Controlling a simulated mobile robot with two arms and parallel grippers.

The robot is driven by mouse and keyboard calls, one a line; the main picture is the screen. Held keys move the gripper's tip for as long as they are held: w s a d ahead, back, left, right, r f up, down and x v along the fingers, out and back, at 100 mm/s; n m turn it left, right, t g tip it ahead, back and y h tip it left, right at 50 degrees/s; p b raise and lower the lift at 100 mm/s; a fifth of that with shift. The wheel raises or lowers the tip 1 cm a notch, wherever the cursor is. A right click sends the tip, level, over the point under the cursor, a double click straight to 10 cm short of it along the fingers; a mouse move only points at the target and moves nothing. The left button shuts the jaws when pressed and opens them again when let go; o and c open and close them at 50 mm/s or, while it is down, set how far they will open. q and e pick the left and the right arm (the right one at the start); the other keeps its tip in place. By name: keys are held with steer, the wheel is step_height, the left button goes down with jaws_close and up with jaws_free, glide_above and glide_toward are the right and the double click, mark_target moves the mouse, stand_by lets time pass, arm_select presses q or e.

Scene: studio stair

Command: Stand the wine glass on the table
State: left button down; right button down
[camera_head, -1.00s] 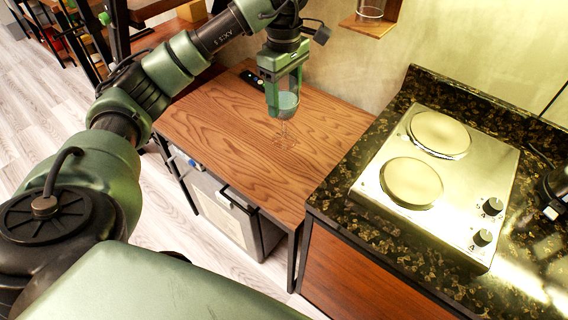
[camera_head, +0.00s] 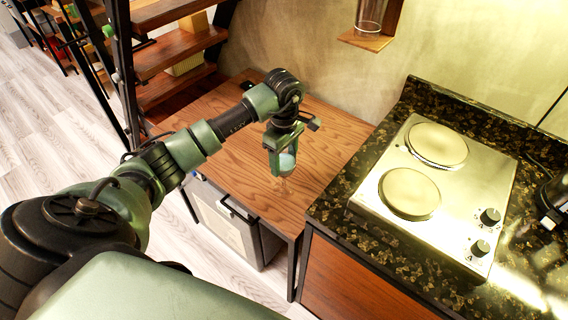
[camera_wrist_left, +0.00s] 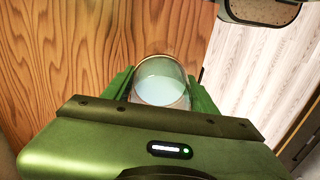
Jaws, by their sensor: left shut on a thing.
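The clear wine glass (camera_head: 287,162) is between the fingers of my left gripper (camera_head: 283,165), which is shut on its bowl. The glass points stem-down, and its thin stem and foot show faintly below the fingers over the table. I cannot tell whether the foot touches the wood. In the left wrist view the round bowl of the glass (camera_wrist_left: 160,82) sits between the two green fingers (camera_wrist_left: 160,95). The wooden table (camera_head: 232,160) lies under the gripper and also fills the left of the wrist view (camera_wrist_left: 60,60). My right gripper is not in view.
A black speckled counter (camera_head: 340,200) with a two-plate steel hob (camera_head: 455,205) adjoins the table on the right. A small wall shelf (camera_head: 366,40) holds a clear glass (camera_head: 370,14). Wooden stairs (camera_head: 180,45) rise behind left. The table's right rear part is bare.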

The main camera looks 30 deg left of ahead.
arm_select(q)
step_height(320, 180, down, 2)
steer(key=shift+f, duration=0.2)
steer(key=shift+f, duration=0.15)
steer(key=shift+c, duration=2.3)
jaws_free()
